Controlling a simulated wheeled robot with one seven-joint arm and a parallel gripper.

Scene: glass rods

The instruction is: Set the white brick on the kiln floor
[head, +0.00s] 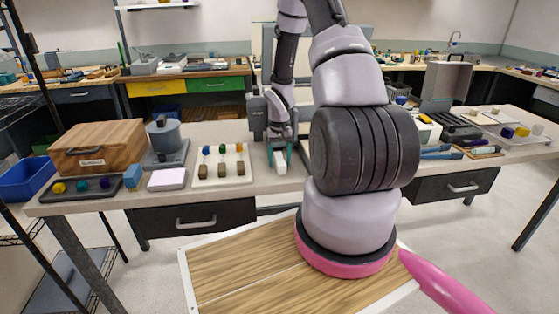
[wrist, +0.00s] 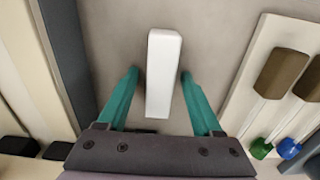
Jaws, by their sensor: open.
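The white brick (head: 281,164) stands on the workbench (head: 225,191) near its front edge, just below my gripper (head: 280,150). In the wrist view the white brick (wrist: 163,72) lies lengthwise between the two teal fingers of my gripper (wrist: 158,80). The fingers are open, with a visible gap on each side of the brick. I cannot make out the kiln or its floor for certain; my arm hides part of the bench and what is behind it.
A white board (head: 222,180) with wood-handled coloured pieces is left of the brick. A grey scale-like device (head: 166,150) and a wooden box (head: 98,147) stand further left. A dark grey bar (wrist: 68,55) runs along the brick's other side in the wrist view.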

